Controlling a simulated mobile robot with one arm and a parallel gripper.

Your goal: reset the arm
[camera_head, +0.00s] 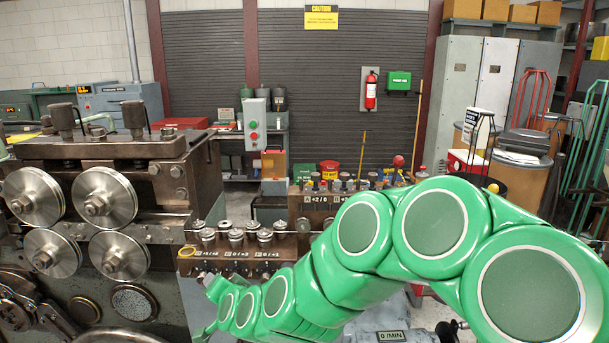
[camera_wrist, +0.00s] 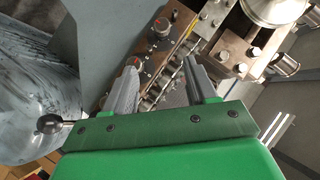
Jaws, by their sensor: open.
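My green arm (camera_head: 345,285) reaches from the lower right of the head view toward the lower middle, bent at several joints. Its far end is low, in front of the coiler's control block; the fingertips cannot be made out there. In the wrist view my gripper (camera_wrist: 162,63) has two grey fingers set well apart, with nothing held between them. Beyond the fingers is a brown block with knobs (camera_wrist: 160,28); I cannot tell the exact distance to it.
The spring coiler with steel rollers (camera_head: 104,198) fills the left. A row of knobs on a brown block (camera_head: 245,262) stands close to my arm. A black ball-ended lever (camera_wrist: 50,124) is left of my gripper. Hand trucks (camera_head: 532,95) and a bin stand at the right.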

